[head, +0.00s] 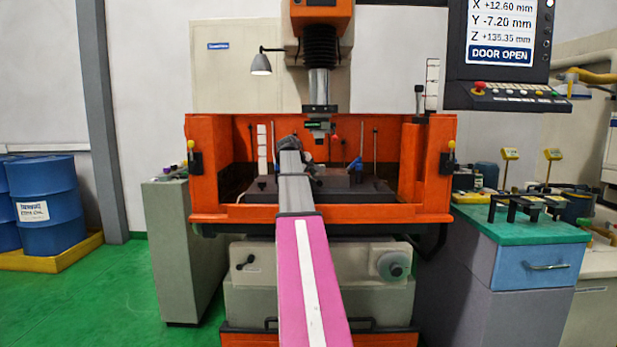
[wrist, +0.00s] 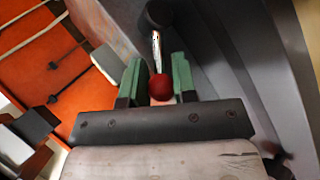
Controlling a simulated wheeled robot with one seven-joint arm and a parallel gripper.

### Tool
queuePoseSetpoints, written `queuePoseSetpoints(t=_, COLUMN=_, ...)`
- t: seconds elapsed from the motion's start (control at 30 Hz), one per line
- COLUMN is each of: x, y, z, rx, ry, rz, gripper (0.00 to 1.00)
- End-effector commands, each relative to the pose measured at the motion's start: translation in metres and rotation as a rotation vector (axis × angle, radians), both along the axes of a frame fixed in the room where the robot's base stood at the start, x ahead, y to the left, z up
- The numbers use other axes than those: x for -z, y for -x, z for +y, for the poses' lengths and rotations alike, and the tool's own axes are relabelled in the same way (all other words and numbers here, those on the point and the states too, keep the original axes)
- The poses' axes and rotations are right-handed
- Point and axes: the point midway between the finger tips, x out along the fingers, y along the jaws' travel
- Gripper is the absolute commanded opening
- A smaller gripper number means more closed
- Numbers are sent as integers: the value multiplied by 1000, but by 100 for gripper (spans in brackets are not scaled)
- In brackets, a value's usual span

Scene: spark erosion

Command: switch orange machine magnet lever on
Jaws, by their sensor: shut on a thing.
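The orange machine (head: 235,213) stands straight ahead with its tank front open, and my arm reaches over the front rim into it. In the wrist view my gripper (wrist: 159,74) has its green-padded fingers on both sides of a red ball knob (wrist: 161,88), shut on it. The knob sits on the end of a short shiny lever rod (wrist: 156,52), which runs up to a dark round pivot. In the head view my own arm hides the knob and most of the gripper.
A dark block (head: 358,188) fills the tank floor. The machine head (head: 319,88) hangs above my arm. A control panel (head: 507,95) reads DOOR OPEN. A green-topped cabinet (head: 520,228) stands at right, blue drums (head: 45,215) at left.

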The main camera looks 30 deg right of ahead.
Motion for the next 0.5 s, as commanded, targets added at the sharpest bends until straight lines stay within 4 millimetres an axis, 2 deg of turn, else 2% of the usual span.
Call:
queuePoseSetpoints(t=0.27, x=1, y=3, z=-1, rx=1, ry=-68, rz=-31, gripper=0)
queuePoseSetpoints(t=0.5, x=-7, y=8, z=-8, rx=4, ry=-207, rz=-119, gripper=0)
